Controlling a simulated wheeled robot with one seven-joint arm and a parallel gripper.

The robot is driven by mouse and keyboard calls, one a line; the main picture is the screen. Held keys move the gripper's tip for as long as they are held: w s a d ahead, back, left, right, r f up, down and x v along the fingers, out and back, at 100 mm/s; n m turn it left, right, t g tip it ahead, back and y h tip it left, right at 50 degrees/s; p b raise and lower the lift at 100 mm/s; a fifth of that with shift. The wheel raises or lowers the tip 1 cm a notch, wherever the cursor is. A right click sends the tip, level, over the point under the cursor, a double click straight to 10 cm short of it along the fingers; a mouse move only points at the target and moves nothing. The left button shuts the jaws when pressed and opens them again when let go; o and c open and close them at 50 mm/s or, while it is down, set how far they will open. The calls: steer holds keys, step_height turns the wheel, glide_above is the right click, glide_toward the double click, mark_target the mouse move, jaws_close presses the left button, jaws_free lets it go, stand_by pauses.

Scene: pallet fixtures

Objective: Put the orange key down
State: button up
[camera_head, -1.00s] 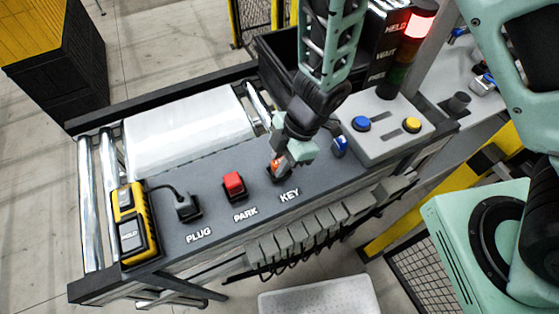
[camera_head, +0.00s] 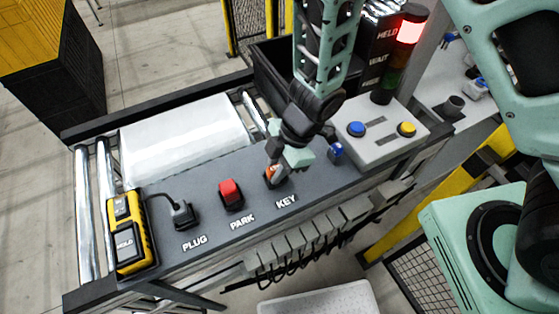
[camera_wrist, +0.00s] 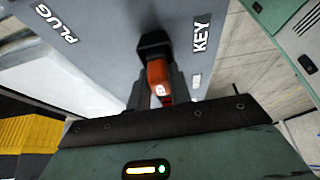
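The orange key (camera_wrist: 158,76) shows in the wrist view at the black holder (camera_wrist: 154,45) beside the KEY label. How deep it sits in the holder I cannot tell. My gripper (camera_head: 272,172) points down at the KEY spot in the head view. Its grey fingers stand on both sides of the key, close against it, so it looks shut on the key. In the head view the key is mostly hidden by the fingers.
A red block (camera_head: 230,193) sits at PARK. A black plug (camera_head: 182,214) with a cable sits at PLUG, beside a yellow device (camera_head: 129,234). A blue part (camera_head: 336,152) and a grey button box (camera_head: 380,128) stand to the right. A stack light (camera_head: 409,27) glows red.

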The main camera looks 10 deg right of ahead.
steer(key=shift+s+d+f, duration=0.1)
steer(key=shift+s+f, duration=0.1)
steer(key=shift+f, duration=0.05)
steer(key=shift+o, duration=0.2)
steer(key=p+v, duration=0.3)
steer(key=v, duration=0.9)
steer(key=shift+w+r, duration=0.35)
steer(key=w+r+m+t+h, duration=0.2)
steer(key=w+r+m+t, duration=0.2)
steer(key=r+m+t, duration=0.4)
steer(key=s+d+r+m+g+h, duration=0.1)
steer(key=s+r+m+g, duration=0.1)
steer(key=s, duration=0.6)
steer(key=s+d+r+m+g, duration=0.2)
steer(key=s+g, duration=0.3)
steer(key=s, duration=0.3)
steer(key=shift+s+d+r+m+h, duration=0.15)
steer(key=shift+s+r+m+h, duration=0.2)
steer(key=shift+r+m, duration=0.35)
steer(key=shift+f, duration=0.1)
